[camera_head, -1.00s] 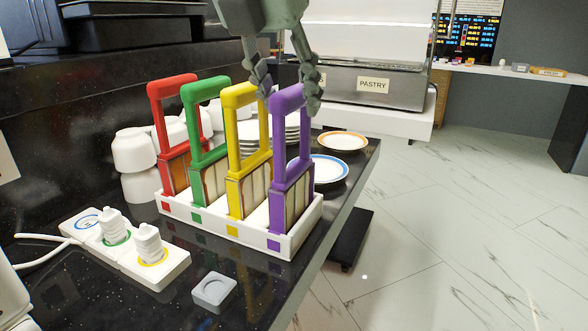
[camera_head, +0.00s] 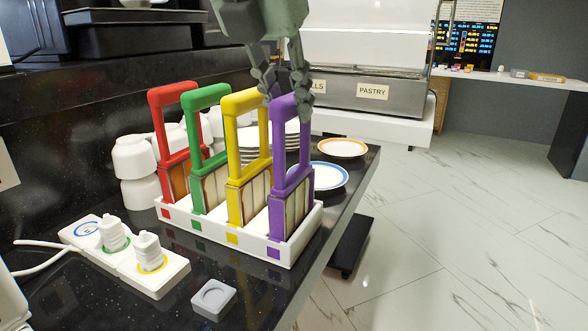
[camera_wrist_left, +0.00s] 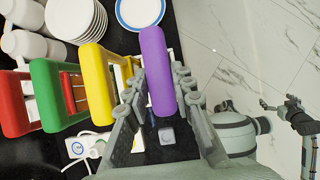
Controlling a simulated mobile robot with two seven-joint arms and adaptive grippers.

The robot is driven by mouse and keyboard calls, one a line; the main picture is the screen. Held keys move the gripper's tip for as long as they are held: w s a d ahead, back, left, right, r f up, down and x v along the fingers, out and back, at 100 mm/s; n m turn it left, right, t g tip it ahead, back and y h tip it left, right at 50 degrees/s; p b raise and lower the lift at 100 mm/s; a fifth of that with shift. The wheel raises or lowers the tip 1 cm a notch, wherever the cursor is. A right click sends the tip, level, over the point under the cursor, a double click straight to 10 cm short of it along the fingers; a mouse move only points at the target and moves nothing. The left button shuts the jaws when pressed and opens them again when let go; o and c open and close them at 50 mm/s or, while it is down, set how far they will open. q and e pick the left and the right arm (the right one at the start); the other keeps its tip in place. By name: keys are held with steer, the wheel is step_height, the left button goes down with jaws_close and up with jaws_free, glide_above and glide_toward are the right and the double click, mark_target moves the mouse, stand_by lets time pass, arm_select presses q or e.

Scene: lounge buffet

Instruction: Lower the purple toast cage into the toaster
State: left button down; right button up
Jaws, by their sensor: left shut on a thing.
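The purple toast cage (camera_head: 290,180) stands upright at the right end of a white rack (camera_head: 258,251), its foot inside the rack by a purple square. Toast shows in its frame. My left gripper (camera_head: 288,108) is shut on the top bar of its handle, from above. In the left wrist view the handle bar (camera_wrist_left: 158,72) lies between the two fingers (camera_wrist_left: 160,100). What looks like my right gripper (camera_wrist_left: 282,104) is at the right of that view, away from the rack; its jaws are too small to judge. I cannot pick out a toaster for certain.
Yellow (camera_head: 248,150), green (camera_head: 207,150) and red (camera_head: 173,140) cages stand close to the left in the same rack. Plates (camera_head: 326,176) and white cups (camera_head: 134,155) are behind. A white socket strip (camera_head: 126,258) and grey block (camera_head: 214,298) lie in front. The counter's edge is right.

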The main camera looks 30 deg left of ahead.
arm_select(q)
steer(key=shift+r+p, duration=2)
steer(key=shift+r, duration=1.5)
steer(key=shift+f, duration=0.1)
